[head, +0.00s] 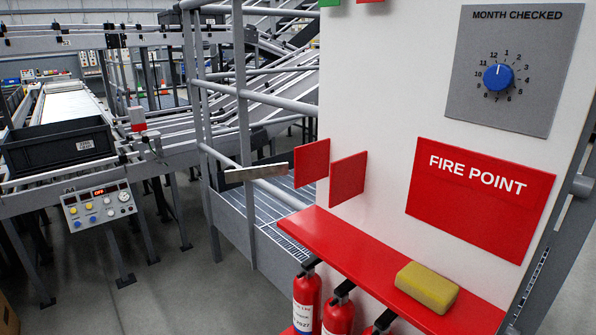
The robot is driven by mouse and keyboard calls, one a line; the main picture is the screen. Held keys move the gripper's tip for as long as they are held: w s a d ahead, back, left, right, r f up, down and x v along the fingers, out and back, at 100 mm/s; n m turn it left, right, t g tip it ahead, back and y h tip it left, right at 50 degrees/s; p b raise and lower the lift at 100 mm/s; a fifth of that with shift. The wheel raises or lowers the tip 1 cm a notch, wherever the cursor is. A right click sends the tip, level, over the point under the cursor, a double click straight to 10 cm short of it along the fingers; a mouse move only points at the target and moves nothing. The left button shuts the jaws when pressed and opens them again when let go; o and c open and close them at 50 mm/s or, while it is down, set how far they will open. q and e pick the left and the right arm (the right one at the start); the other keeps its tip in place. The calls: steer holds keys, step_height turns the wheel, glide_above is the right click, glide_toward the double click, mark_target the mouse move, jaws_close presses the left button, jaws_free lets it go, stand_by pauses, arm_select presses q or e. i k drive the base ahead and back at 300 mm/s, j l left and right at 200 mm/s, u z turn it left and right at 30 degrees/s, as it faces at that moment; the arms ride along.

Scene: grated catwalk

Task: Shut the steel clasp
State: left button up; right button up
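I cannot make out a steel clasp for certain in the head view. A flat steel-coloured bar (256,172) with a dark end sticks out level to the left of the red plates, in front of the railing; I cannot tell whether it is part of the clasp. Two upright red plates, a left one (309,163) and a right one (347,179), stand out beside the white panel's left edge. Neither of my grippers is in view.
A white panel (400,110) carries a blue dial (498,77) and a red FIRE POINT sign (478,197). A yellow block (427,286) lies on the red shelf (350,262), above red extinguishers (307,300). Grey railing (243,120) and a conveyor with a black crate (58,147) stand left.

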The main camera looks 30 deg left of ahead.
mark_target(232, 174)
steer(key=i+j+z, duration=0.1)
steer(key=j+z, duration=0.55)
steer(key=z, duration=0.25)
steer(key=j+z, duration=0.55)
steer(key=j, duration=0.35)
steer(key=k+j, duration=0.15)
steer(key=j, duration=0.25)
steer(key=k+j+z, duration=0.15)
steer(key=j, duration=0.7)
steer(key=k+j+z, duration=0.15)
steer(key=j, duration=0.25)
steer(key=k+j, duration=0.1)
steer(key=j, duration=0.3)
steer(key=k+j, duration=0.25)
steer(key=k, duration=0.15)
steer(key=z, duration=0.05)
